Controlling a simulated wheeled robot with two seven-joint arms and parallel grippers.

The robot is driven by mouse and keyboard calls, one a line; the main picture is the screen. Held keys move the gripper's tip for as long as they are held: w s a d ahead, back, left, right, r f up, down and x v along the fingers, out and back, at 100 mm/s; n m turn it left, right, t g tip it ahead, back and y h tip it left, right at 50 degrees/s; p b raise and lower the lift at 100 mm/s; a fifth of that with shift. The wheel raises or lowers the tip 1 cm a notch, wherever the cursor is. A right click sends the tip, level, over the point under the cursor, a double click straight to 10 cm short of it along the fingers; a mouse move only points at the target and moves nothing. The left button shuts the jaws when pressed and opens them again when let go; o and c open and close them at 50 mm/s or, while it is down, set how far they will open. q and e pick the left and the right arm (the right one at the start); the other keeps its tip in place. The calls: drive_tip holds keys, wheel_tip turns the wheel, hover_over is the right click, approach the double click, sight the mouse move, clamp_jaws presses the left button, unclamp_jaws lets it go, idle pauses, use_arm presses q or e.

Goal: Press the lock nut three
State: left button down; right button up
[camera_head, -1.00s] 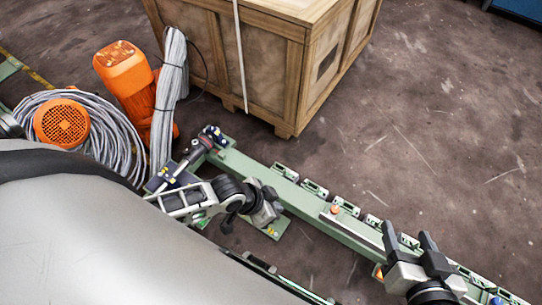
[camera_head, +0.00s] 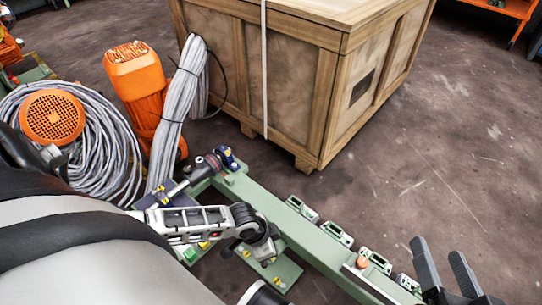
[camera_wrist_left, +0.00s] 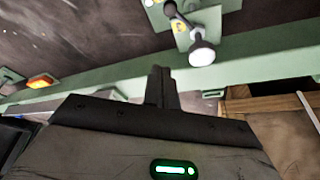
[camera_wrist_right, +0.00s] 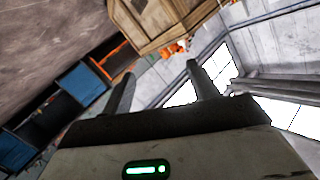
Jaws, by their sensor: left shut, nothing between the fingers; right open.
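A long green rail (camera_head: 246,192) carries a row of small green-and-white blocks (camera_head: 337,234) and an orange knob (camera_head: 361,262). I cannot tell which part is lock nut three. My right gripper (camera_head: 438,248) is open and empty at the lower right, beside the rail; its spread fingers also show in the right wrist view (camera_wrist_right: 160,78). My left gripper (camera_wrist_left: 162,74) is shut and empty, its fingers in front of the green rail (camera_wrist_left: 110,82) in the left wrist view. A white round-ended knob (camera_wrist_left: 202,52) is above its fingertips there.
A large wooden crate (camera_head: 285,80) stands behind the rail. An orange motor (camera_head: 135,75), grey cable bundles (camera_head: 180,105) and an orange grille-faced part (camera_head: 52,117) are at the left. Bare floor (camera_head: 450,150) lies right of the crate.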

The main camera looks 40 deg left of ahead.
use_arm(q)
drive_tip(key=shift+f, duration=0.15)
drive_tip(key=b+x, duration=0.7)
drive_tip(key=x, duration=0.4)
drive_tip(key=shift+s+a+r, duration=0.15)
drive_tip(key=shift+s+a, duration=0.5)
drive_tip(key=shift+s, duration=0.2)
drive_tip(key=shift+s+a+r, duration=0.1)
drive_tip(key=shift+s+a, duration=0.6)
drive_tip(key=shift+s, duration=0.15)
use_arm(e)
wheel_tip(320, 180, up, 10)
drive_tip(key=w+n+t+y, duration=0.1)
drive_tip(key=n+t+y, duration=0.4)
drive_tip(key=n, duration=0.2)
drive_tip(key=shift+w+d+f, duration=0.15)
drive_tip(key=shift+w+d, duration=0.05)
drive_tip(key=shift+w, duration=0.2)
use_arm(q)
drive_tip(key=shift+s, duration=0.1)
use_arm(e)
drive_tip(key=shift+d+t, duration=0.1)
drive_tip(key=shift+t, duration=0.2)
